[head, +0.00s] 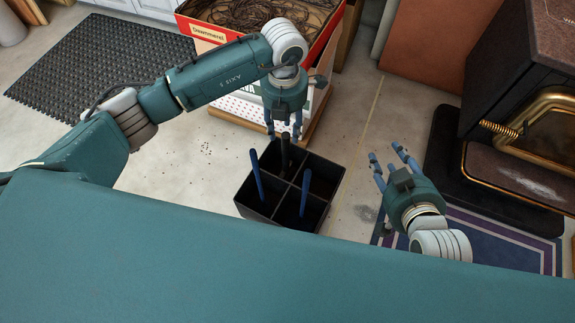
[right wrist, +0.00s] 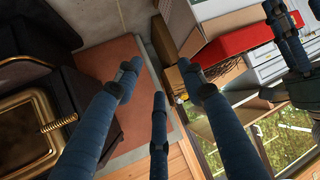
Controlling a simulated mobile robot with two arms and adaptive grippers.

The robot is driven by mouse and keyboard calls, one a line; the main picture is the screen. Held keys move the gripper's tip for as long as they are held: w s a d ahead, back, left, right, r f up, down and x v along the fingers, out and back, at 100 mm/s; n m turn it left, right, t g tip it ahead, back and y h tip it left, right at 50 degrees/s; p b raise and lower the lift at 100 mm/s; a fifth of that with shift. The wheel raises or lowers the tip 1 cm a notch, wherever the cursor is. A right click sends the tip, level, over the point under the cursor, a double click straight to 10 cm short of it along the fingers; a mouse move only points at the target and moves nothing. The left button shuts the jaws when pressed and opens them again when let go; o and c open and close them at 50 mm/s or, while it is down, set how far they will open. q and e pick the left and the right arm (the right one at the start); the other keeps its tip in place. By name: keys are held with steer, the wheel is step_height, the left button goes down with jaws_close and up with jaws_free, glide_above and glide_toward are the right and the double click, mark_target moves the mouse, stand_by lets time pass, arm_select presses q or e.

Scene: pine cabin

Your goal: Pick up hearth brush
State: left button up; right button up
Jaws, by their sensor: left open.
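A black four-compartment caddy (head: 263,210) stands on the floor below my grippers. Two blue handles stand up from it, one at the left (head: 257,174) and one at the front (head: 306,190). A dark handle (head: 285,154) rises from the back, just below my left gripper. I cannot tell which one belongs to the hearth brush; the lower ends are hidden in the caddy. My left gripper (head: 284,132) is open, pointing down, with its fingertips around or just above the dark handle's top. My right gripper (head: 388,168) is open and empty, right of the caddy; its spread fingers (right wrist: 160,85) show in the right wrist view.
A black stove (head: 520,95) with a brass handle stands at the right. A blue rug (head: 500,240) lies before it. A red box (head: 330,45) of dark twigs stands behind the caddy. A black rubber mat (head: 110,65) lies at the left. Bare floor surrounds the caddy.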

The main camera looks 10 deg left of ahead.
mark_target(286, 155)
arm_select(q)
step_height(286, 155, down, 7)
steer(key=shift+d+r+b, duration=0.1)
steer(key=shift+r+b, duration=0.05)
steer(key=shift+b, duration=1.1)
steer(key=shift+f, duration=0.45)
steer(key=f, duration=0.1)
steer(key=f+b, duration=0.1)
steer(key=f, duration=0.1)
steer(key=f+b, duration=0.1)
steer(key=shift+s+d+f, duration=0.1)
steer(key=shift+s+f, duration=0.1)
steer(key=shift+s, duration=0.2)
steer(key=shift+f, duration=0.1)
jaws_close()
arm_select(e)
step_height(286, 155, up, 22)
steer(key=w+a+t+y, duration=0.2)
steer(key=a+t+y, duration=0.1)
steer(key=t, duration=0.7)
steer(key=shift+r+y, duration=0.25)
steer(key=shift+y, duration=0.15)
